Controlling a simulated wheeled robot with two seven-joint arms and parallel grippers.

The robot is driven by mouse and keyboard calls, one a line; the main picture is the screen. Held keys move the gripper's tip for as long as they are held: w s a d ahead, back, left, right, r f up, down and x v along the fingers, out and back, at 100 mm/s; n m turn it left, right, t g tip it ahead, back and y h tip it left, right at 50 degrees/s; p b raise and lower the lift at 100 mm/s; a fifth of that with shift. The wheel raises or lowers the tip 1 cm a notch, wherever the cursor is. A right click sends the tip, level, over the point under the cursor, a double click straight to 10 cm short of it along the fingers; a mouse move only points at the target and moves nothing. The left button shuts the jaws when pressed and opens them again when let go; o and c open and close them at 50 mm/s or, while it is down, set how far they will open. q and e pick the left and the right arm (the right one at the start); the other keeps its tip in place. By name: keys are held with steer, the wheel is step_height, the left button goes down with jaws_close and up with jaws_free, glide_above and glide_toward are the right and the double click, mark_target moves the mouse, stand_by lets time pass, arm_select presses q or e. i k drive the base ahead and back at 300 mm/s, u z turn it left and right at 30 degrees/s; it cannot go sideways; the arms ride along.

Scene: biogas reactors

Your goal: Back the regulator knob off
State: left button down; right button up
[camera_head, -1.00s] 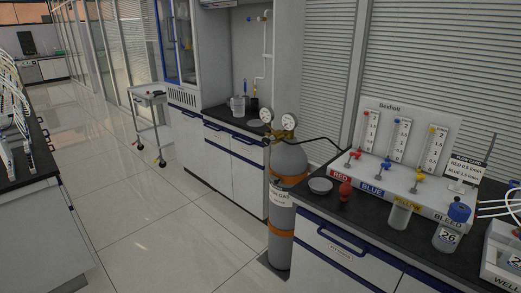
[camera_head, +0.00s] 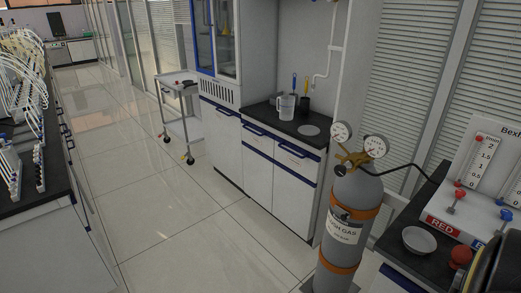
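The grey gas cylinder (camera_head: 350,215) stands upright, strapped with orange bands, just right of the picture's middle. On its top sits a brass regulator (camera_head: 352,160) with two round gauges, a left gauge (camera_head: 341,132) and a right gauge (camera_head: 374,147). A small dark part, which may be the regulator knob (camera_head: 340,170), shows at the front of the brass body; its setting is too small to tell. A black hose runs from the regulator to the right.
A bench on the right holds a white dish (camera_head: 419,240), a red-capped item (camera_head: 460,257) and the flow panel (camera_head: 486,165). The floor (camera_head: 190,235) left of the cylinder is clear.

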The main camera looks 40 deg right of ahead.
mark_target(340, 170)
steer(key=z, duration=0.35)
steer(key=i, duration=1.3)
steer(key=z, duration=1)
